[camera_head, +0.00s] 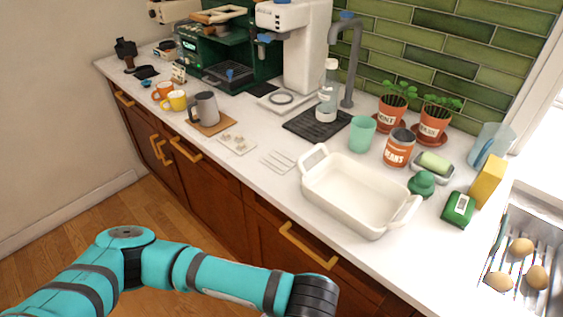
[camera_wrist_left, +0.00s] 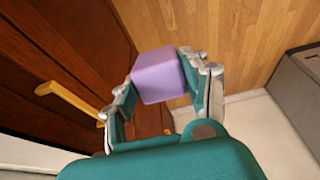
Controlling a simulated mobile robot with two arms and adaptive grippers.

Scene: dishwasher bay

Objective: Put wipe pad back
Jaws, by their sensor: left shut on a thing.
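A lilac block-shaped pad (camera_wrist_left: 160,77), which looks like the wipe pad, is in the left wrist view. My left gripper (camera_wrist_left: 163,84) is shut on it, with one finger against each side. The pad is held clear of the wooden floor, in front of the brown cabinet fronts. In the head view my left arm crosses the bottom of the picture, and its gripper is below the frame. My right gripper shows in neither view.
The counter holds a white baking dish (camera_head: 350,195), a green sponge in a dish (camera_head: 433,163), a yellow sponge (camera_head: 487,181), a bean can (camera_head: 399,148) and several mugs. A yellow drawer handle (camera_wrist_left: 66,98) sticks out beside my left gripper. Eggs lie in the sink at right.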

